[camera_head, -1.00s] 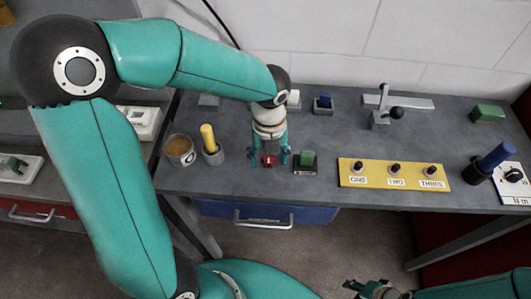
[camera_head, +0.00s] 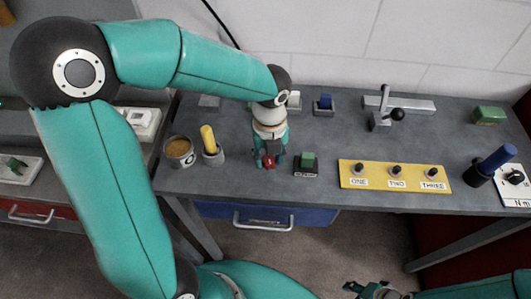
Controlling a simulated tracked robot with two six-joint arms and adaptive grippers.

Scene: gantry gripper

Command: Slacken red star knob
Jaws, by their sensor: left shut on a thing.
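The red star knob (camera_head: 269,163) is on the grey workbench near its front edge, left of a green block on a dark base. Only part of the knob shows between the fingers. My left gripper (camera_head: 268,160) points down over it and is shut on it. My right gripper (camera_head: 366,290) is at the bottom edge of the picture, away from the bench and partly cut off. Its finger opening is too small to judge.
Close by are a green block (camera_head: 307,161), a yellow-handled tool in a cup (camera_head: 209,143) and a mug (camera_head: 179,150). A yellow panel (camera_head: 395,176) with three switches lies to the right. A lever clamp (camera_head: 384,112) and blue-handled tool (camera_head: 492,162) stand farther right.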

